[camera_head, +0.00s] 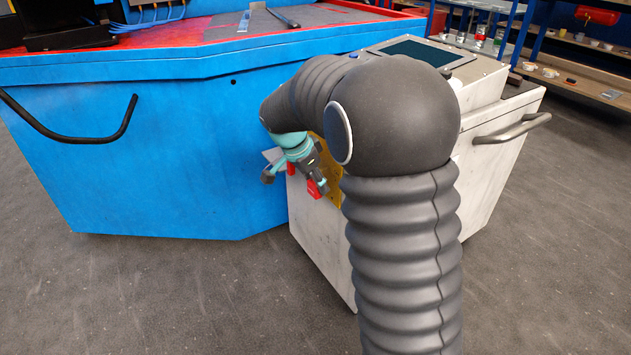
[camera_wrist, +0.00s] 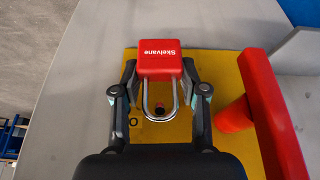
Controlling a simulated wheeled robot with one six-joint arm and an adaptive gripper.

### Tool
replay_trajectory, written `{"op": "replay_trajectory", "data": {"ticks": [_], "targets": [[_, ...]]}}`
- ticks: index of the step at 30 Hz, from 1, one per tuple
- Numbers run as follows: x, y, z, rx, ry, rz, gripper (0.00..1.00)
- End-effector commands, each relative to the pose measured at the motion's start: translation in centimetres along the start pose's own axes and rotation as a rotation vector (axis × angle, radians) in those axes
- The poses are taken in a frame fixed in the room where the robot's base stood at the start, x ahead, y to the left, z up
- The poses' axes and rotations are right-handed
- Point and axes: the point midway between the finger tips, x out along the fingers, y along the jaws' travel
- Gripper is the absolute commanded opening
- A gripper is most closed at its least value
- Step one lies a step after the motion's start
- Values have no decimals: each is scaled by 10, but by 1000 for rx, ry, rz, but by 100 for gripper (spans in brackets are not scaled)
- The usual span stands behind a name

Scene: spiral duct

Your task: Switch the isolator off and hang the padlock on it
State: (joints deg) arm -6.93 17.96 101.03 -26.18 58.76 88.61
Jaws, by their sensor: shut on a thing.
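My gripper (camera_wrist: 159,76) is shut on the red padlock (camera_wrist: 160,62), with one finger on each side of its body. The padlock's silver shackle points toward the bottom of the wrist view, in front of a yellow plate (camera_wrist: 222,75). A small dark hole (camera_wrist: 160,108) shows inside the shackle's outline; I cannot tell if the shackle passes through anything. The isolator's long red handle (camera_wrist: 272,115) and round red hub (camera_wrist: 234,115) are right of the right finger. In the head view my gripper (camera_head: 290,172) is by the light cabinet's front; the yellow plate (camera_head: 333,187) is partly hidden.
The light cabinet (camera_head: 322,250) has a top screen and a side handle (camera_head: 511,130). A blue bench (camera_head: 160,150) with a black handle (camera_head: 85,135) stands close on the left. Open grey floor lies in front. Shelves stand at the back right.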

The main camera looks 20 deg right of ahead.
Motion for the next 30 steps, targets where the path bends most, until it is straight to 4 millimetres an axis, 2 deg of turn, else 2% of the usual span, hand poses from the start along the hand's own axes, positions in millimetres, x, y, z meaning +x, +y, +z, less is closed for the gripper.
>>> {"op": "replay_trajectory", "data": {"ticks": [8,9,12,23,26,30], "targets": [[0,0,0,0,0,0,1],[0,0,0,0,0,0,48],[0,0,0,0,0,0,72],[-2,0,0,0,0,-1,72],[-11,0,0,0,1,-2,72],[-34,-1,0,-1,2,-5,72]]}}
